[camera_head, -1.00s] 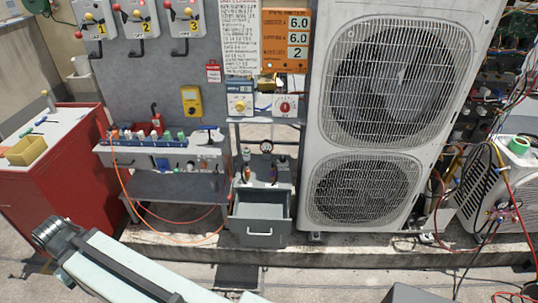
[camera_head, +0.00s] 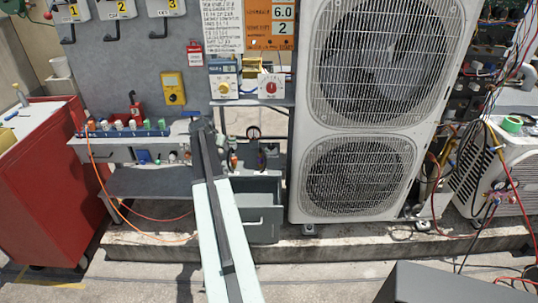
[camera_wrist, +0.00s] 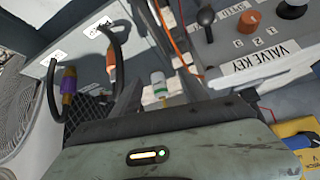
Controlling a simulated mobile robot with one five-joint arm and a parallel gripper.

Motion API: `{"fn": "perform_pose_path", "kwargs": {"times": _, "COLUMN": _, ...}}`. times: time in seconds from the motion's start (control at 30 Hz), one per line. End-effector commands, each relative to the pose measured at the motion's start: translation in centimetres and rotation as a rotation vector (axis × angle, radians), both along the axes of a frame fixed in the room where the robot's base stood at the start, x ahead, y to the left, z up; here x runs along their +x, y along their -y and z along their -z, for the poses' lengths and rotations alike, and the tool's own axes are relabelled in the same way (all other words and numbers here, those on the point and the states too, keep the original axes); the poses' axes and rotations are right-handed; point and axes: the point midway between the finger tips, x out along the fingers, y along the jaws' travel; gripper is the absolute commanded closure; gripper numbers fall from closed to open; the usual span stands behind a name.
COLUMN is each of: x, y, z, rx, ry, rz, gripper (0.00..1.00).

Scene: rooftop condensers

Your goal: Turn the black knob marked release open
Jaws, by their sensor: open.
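In the wrist view a grey panel at the upper right has a black knob (camera_wrist: 206,17) on a stem, an orange knob (camera_wrist: 248,20) beside it and another dark knob (camera_wrist: 292,8) at the top right edge. A label reading VALVE KEY (camera_wrist: 262,61) is below them. I cannot read a release mark on any knob. My gripper (camera_wrist: 158,92) is open, its two dark fingers apart, left of and below the knobs, touching none of them. In the head view my arm hides part of the bench.
A red cabinet (camera_head: 35,190) is at left.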

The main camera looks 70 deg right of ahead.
Motion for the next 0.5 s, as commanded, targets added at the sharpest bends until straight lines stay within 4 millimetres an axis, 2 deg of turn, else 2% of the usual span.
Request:
{"fn": "perform_pose_path", "kwargs": {"times": 0.03, "x": -2.9, "y": 4.5, "z": 1.3, "rx": -0.02, "ry": 0.0, "rz": 0.101, "gripper": 0.48}}
{"fn": "perform_pose_path", "kwargs": {"times": 0.1, "x": -7.2, "y": 8.6, "z": 1.8, "rx": -0.039, "ry": -0.035, "rz": 0.274, "gripper": 0.48}}
{"fn": "perform_pose_path", "kwargs": {"times": 0.2, "x": -12.0, "y": 12.3, "z": 1.9, "rx": -0.078, "ry": -0.058, "rz": 0.455, "gripper": 0.48}}
{"fn": "perform_pose_path", "kwargs": {"times": 0.3, "x": -14.5, "y": 13.8, "z": 1.6, "rx": -0.107, "ry": -0.068, "rz": 0.549, "gripper": 0.48}}
{"fn": "perform_pose_path", "kwargs": {"times": 0.5, "x": -15.0, "y": 14.0, "z": 1.6, "rx": -0.113, "ry": -0.069, "rz": 0.571, "gripper": 0.48}}
